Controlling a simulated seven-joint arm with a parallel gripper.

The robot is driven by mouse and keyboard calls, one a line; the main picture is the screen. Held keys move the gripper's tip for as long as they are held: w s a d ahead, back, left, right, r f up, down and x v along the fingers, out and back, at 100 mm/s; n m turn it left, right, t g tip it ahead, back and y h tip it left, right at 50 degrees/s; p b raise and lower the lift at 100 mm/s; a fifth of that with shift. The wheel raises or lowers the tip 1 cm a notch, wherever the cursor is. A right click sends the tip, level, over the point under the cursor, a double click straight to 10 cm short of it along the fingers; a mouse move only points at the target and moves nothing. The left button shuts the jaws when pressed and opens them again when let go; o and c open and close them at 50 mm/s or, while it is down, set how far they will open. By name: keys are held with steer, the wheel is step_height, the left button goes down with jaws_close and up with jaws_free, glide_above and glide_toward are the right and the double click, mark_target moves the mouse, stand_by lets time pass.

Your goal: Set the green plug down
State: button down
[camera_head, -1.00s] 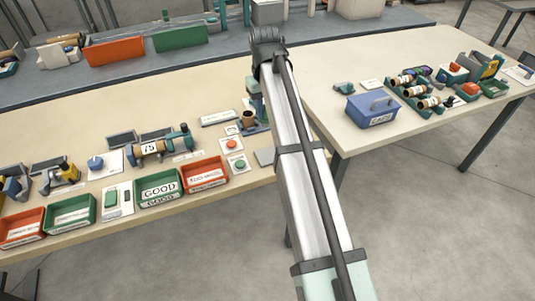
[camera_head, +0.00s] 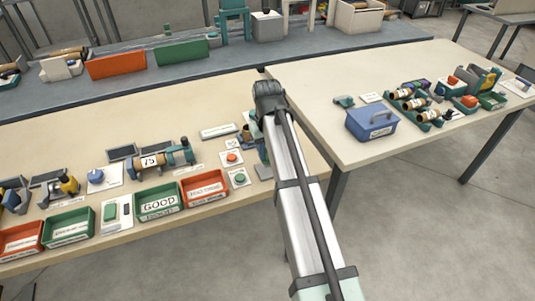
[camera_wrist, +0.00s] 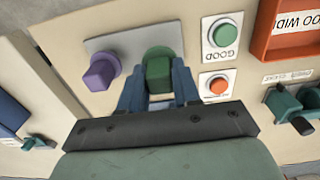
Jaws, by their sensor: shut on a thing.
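In the wrist view, my gripper (camera_wrist: 158,96) is shut on the green plug (camera_wrist: 158,68), with one blue finger on each side of it. The plug is over the right part of a grey plate (camera_wrist: 130,40). I cannot tell whether it touches the plate. A purple plug (camera_wrist: 101,72) stands on the plate's left part, apart from my fingers. Part of the grey plate (camera_head: 264,172) shows beside the arm, near the table's front right corner.
In the wrist view, a green button (camera_wrist: 223,35) marked GOOD and an orange button (camera_wrist: 216,86) lie right of the plate. A red bin (camera_wrist: 292,48) is beyond them. The table edge and a gap are at left. A blue caddy (camera_head: 371,123) stands on the right table.

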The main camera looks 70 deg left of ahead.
steer(key=shift+f, duration=0.95)
steer(key=shift+f, duration=0.1)
steer(key=c, duration=0.8)
jaws_free()
step_height(320, 180, up, 12)
steer(key=shift+r, duration=0.15)
